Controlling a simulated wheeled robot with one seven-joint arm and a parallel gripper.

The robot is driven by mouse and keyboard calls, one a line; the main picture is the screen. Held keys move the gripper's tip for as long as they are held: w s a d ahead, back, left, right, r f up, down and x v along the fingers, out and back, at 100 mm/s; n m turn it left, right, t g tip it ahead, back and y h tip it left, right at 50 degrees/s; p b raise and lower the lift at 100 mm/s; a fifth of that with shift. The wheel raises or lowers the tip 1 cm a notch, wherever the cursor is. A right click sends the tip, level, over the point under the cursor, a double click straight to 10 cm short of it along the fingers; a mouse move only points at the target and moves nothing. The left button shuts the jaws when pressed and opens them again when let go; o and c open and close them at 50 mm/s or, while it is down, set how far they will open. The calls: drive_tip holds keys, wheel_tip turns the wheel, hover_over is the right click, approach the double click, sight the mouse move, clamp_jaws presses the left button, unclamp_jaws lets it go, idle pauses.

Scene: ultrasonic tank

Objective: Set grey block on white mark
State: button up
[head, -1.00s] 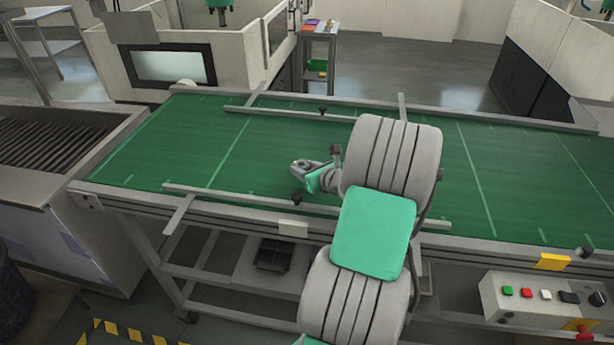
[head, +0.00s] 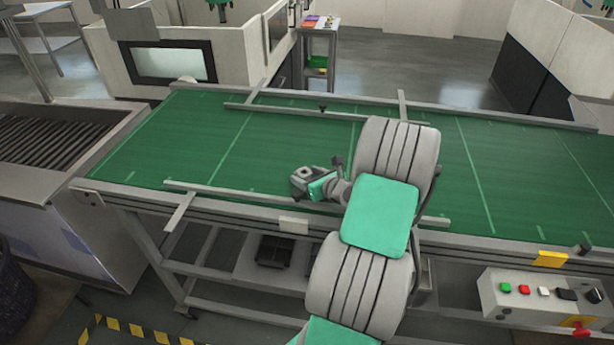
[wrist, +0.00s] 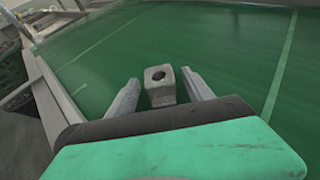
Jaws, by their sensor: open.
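The grey block (wrist: 160,87) is a small upright piece with a dark round hole in its top, on the green belt in the wrist view. My gripper (wrist: 161,80) is open, with one finger on each side of the block and visible gaps to it. In the head view my gripper (head: 306,184) is low over the near half of the belt, and the block is hard to tell from it there. Pale lines cross the belt, one left of my gripper (head: 230,150) and one right of my arm (head: 475,180). I cannot tell which is the white mark.
The green belt (head: 200,130) is clear to the left and right of my arm. A near guide rail (head: 240,194) and a far rail (head: 300,111) run along it. A button box (head: 540,296) stands at front right.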

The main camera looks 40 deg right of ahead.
drive_tip(key=shift+r, duration=0.1)
drive_tip(key=shift+s+r, duration=0.1)
drive_tip(key=shift+s, duration=0.2)
drive_tip(key=b+v, duration=0.1)
drive_tip(key=v, duration=0.9)
drive_tip(key=shift+s+r, duration=0.2)
drive_tip(key=shift+s, duration=0.15)
drive_tip(key=shift+s+a+r, duration=0.15)
drive_tip(key=shift+s+a, duration=0.05)
drive_tip(key=shift+s, duration=0.1)
